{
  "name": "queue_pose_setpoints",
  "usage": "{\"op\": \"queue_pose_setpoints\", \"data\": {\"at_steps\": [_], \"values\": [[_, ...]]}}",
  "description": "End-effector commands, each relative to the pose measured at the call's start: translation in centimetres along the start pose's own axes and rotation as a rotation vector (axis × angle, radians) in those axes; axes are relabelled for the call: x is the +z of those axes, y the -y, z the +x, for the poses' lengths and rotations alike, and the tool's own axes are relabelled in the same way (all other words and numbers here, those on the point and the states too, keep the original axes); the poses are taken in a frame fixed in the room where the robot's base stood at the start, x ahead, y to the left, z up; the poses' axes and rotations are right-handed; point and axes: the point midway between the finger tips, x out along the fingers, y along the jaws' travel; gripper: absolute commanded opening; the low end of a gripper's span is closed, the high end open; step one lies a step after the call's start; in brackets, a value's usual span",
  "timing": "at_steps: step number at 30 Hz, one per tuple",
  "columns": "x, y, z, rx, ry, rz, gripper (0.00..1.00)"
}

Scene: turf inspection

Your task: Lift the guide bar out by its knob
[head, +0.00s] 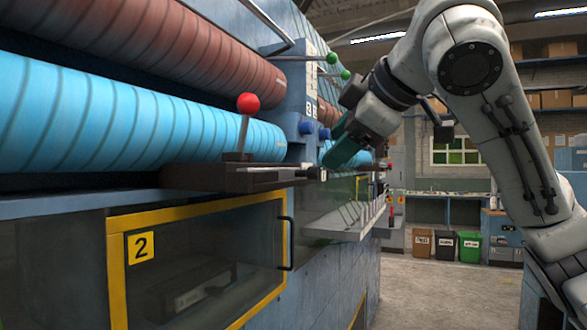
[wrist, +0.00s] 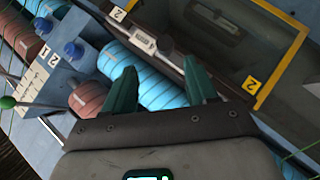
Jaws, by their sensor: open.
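A red ball knob (head: 248,103) stands on a slim, slightly tilted metal stem in the head view. The stem rises from a dark bar-like ledge (head: 225,179) in front of the blue roller; I cannot tell where the guide bar ends and its holder begins. In the wrist view a dark rail with a pale labelled block (wrist: 144,40) runs beyond my fingers, and no red knob shows there. My gripper (head: 342,152), with teal fingers, is to the right of the knob and apart from it. In the wrist view my gripper (wrist: 160,84) is open, with nothing held between its fingers.
The ribbed blue roller (head: 120,118) and a red roller (head: 150,45) lie behind the ledge. Blue knobs (head: 307,127) sit on the machine's upright. Below is a yellow-framed window (head: 190,214) marked 2. Bins (head: 470,246) stand far back; the floor (head: 440,290) at right is clear.

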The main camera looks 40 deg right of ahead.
Motion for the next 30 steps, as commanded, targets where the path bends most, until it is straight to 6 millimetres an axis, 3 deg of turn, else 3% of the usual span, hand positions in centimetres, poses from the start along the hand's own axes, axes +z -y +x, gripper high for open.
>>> {"op": "queue_pose_setpoints", "data": {"at_steps": [8, 18, 26, 30], "values": [[0.0, 0.1, 2.1, 0.000, 0.000, 0.000, 0.57], [-0.1, 0.7, 6.3, 0.000, -0.002, 0.001, 0.57], [0.0, 0.7, 6.6, 0.001, -0.003, 0.000, 0.57], [0.0, 0.7, 6.6, 0.001, -0.003, 0.000, 0.45]]}}
